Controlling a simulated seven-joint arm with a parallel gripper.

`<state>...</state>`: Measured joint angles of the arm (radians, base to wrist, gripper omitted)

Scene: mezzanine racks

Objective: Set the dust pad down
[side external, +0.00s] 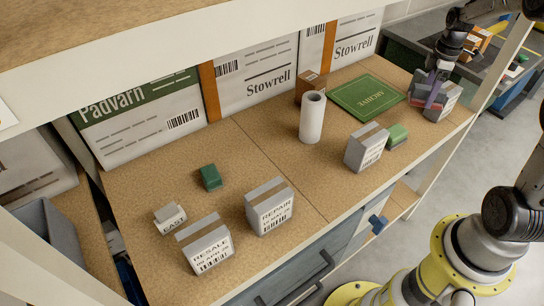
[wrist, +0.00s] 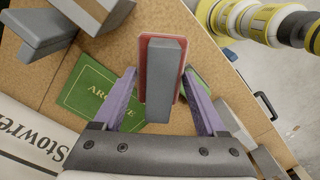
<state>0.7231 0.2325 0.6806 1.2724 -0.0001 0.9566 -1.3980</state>
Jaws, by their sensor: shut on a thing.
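My gripper (side external: 430,92) has purple fingers and is at the far right end of the shelf. In the wrist view my gripper (wrist: 162,85) is shut on the dust pad (wrist: 166,75), a grey block with a red layer under it. The dust pad (side external: 416,100) also shows in the side view, partly hidden by a finger. I cannot tell whether it touches the shelf. The green ARCHIVE mat (side external: 366,97) lies flat to the left of my gripper, with nothing on it. A grey labelled box (side external: 446,101) stands close to the right of my gripper.
A taped grey box (side external: 366,149) with a green block (side external: 397,135) beside it stands in front of the mat. A white roll (side external: 312,118) and a small brown box (side external: 309,86) stand left of the mat. Large Stowrell cartons (side external: 255,65) line the back.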

